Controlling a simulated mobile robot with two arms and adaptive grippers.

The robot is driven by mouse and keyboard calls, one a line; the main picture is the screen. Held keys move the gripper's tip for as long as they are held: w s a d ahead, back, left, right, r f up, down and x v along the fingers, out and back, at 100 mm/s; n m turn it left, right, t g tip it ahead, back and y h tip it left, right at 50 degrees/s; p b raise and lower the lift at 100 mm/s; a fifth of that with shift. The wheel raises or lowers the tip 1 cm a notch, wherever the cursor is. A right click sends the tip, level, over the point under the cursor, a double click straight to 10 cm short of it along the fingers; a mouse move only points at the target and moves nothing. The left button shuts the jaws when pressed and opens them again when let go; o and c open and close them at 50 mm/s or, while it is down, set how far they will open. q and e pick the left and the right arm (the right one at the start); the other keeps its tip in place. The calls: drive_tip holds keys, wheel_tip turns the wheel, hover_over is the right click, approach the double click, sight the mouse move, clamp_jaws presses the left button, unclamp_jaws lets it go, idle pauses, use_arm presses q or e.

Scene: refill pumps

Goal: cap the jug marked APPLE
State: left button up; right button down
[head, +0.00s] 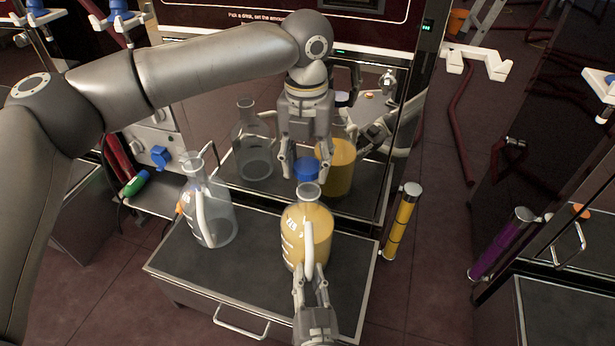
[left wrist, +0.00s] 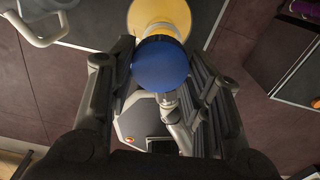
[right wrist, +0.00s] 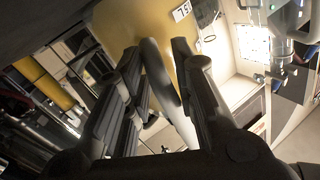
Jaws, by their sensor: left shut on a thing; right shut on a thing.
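A clear jug of yellow liquid (head: 305,240) stands at the front of the grey-topped bench (head: 180,265), its mouth uncovered; I cannot read its marking surely. My right gripper (head: 309,277) is shut on its pale handle, which shows between the fingers in the right wrist view (right wrist: 160,75). My left gripper (head: 306,168) is shut on a blue cap (head: 307,173), held above and slightly behind the jug's mouth, apart from it. In the left wrist view the cap (left wrist: 160,64) partly covers the jug (left wrist: 160,14).
A second, empty clear jug (head: 209,212) stands uncapped on the bench's left. A shiny panel behind the bench reflects jugs and an arm. A yellow cylinder (head: 402,222) stands at the bench's right edge. A drawer handle (head: 240,328) juts from the front.

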use_arm(q)
drive_tip(key=shift+f, duration=0.7)
drive_tip(key=shift+d+f, duration=0.25)
drive_tip(key=shift+f, duration=0.55)
drive_tip(key=shift+f, duration=0.6)
drive_tip(key=shift+o, duration=0.2)
drive_tip(key=m, duration=0.6)
drive_tip(key=shift+a, duration=0.25)
drive_tip(key=shift+c, duration=0.2)
